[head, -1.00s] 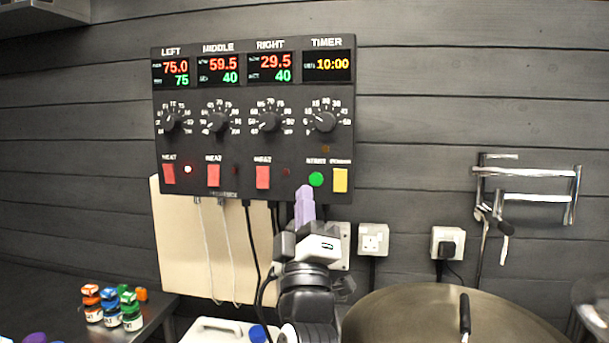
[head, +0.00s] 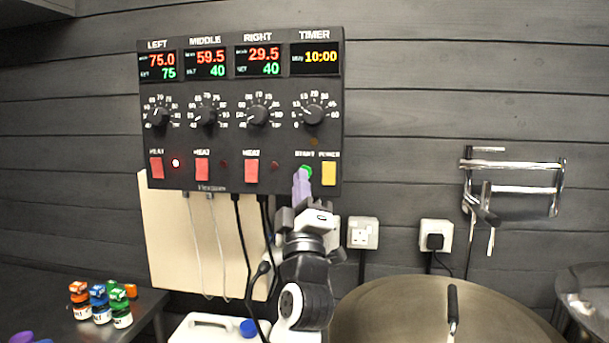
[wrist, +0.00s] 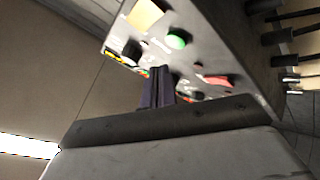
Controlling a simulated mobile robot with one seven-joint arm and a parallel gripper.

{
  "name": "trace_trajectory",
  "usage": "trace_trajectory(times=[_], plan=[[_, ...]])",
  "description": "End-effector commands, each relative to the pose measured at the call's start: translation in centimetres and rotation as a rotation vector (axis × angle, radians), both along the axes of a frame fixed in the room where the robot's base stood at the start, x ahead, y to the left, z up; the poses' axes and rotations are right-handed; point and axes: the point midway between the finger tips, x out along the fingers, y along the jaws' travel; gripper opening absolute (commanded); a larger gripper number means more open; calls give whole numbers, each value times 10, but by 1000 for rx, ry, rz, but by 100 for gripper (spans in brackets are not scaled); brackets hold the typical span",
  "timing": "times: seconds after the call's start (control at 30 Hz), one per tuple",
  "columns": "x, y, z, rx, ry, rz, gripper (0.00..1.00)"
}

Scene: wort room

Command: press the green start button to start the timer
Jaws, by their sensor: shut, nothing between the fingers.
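The green start button (head: 305,171) is on the lower right of the dark control panel (head: 225,130), left of the yellow power button (head: 328,173). The timer display (head: 315,58) reads 10:00. My gripper (head: 302,183) is shut and empty, its purple fingers pointing up at the panel. In the head view the fingertips overlap the button's lower left part. In the wrist view the green button (wrist: 177,39) shows beyond the fingertips (wrist: 159,72), up and to the right, with a gap between them in the picture. I cannot tell whether they touch.
Red heat switches (head: 251,171) sit left of the button. Cables hang below the panel in front of a beige board (head: 165,240). A socket (head: 363,233) is on the wall. A large round metal lid (head: 400,310) lies lower right.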

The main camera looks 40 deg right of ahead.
Motion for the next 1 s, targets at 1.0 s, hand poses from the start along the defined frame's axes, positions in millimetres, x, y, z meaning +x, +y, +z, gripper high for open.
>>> trace_trajectory(times=[1.0], plan=[[10,-13,0,1,0,-1,0]])
